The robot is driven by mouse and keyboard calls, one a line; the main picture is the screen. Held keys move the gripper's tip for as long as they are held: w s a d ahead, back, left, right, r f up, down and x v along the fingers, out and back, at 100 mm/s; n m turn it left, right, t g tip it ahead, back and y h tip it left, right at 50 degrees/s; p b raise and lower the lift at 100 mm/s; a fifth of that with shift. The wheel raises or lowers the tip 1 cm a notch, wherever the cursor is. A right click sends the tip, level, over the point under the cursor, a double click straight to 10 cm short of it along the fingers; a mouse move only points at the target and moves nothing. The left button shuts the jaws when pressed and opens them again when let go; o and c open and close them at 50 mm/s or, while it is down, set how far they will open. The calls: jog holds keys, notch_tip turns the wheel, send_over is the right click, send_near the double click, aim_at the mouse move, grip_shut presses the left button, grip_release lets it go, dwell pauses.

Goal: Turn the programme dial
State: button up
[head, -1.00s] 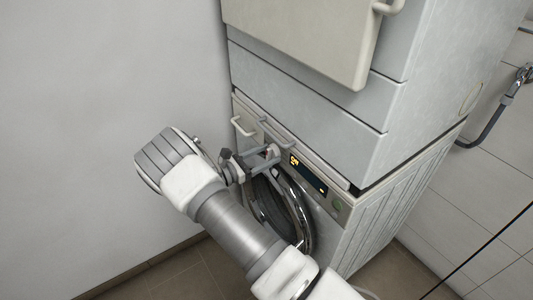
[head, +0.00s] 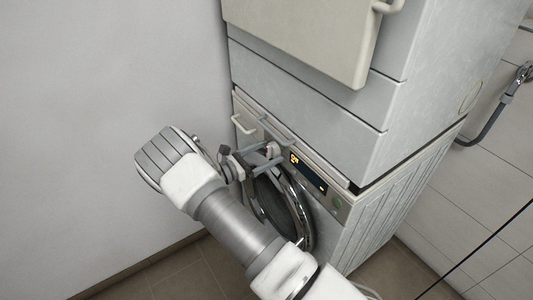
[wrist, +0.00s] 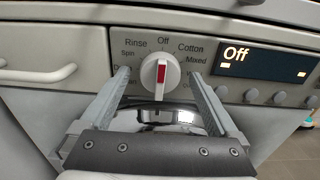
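The programme dial (wrist: 160,76) is a white round knob with a red mark, on the lower machine's control panel. Its red mark stands nearly upright below the word "Off". My gripper (wrist: 159,79) is open in the wrist view, with one finger on each side of the dial and a visible gap on both sides. In the head view my gripper (head: 264,160) is at the panel, and the dial (head: 272,149) shows partly beside its fingers. The display (wrist: 262,64) reads "Off". Whether the fingertips reach over the dial's depth is hard to tell.
Round buttons (wrist: 280,97) line the panel below the display. A drawer handle (head: 243,126) is left of the dial. The round door (head: 290,205) is below my gripper. The upper machine (head: 300,90) overhangs above. A wall (head: 110,70) stands at the left.

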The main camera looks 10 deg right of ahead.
jog(key=p+v, duration=0.1)
jog(key=v, duration=1.6)
jog(key=shift+a, duration=0.15)
